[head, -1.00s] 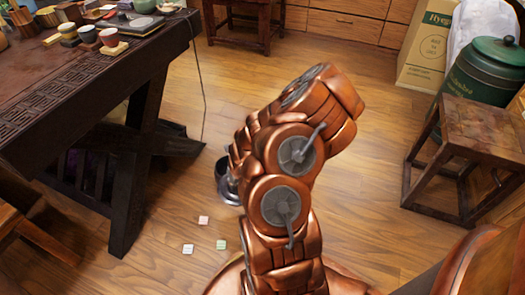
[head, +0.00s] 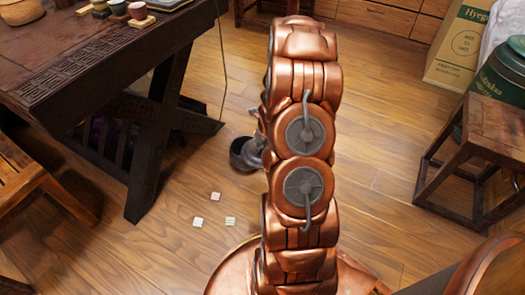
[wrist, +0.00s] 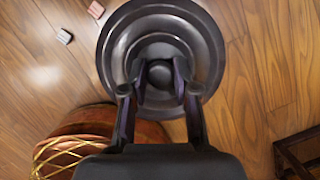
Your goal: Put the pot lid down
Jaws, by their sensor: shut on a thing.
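The pot lid (wrist: 118,50) is a dark grey, shiny disc with raised rings and a round knob at its centre. It fills the upper middle of the wrist view. My gripper (wrist: 159,84) is shut on the lid's knob, one finger on each side. Bare wood floor shows around the lid; I cannot tell whether the lid touches it. In the head view a dark round thing (head: 240,154), which seems to be the lid, shows just left of my arm, low over the floor. My arm hides part of it, and my gripper is hard to make out there.
Several small pale squares, one pink (head: 216,196), lie on the floor. A dark carved table (head: 110,70) stands at left, with a wooden chair (head: 30,190) before it. A wooden stool (head: 490,125) and a box (head: 460,45) are at right. Open floor lies between.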

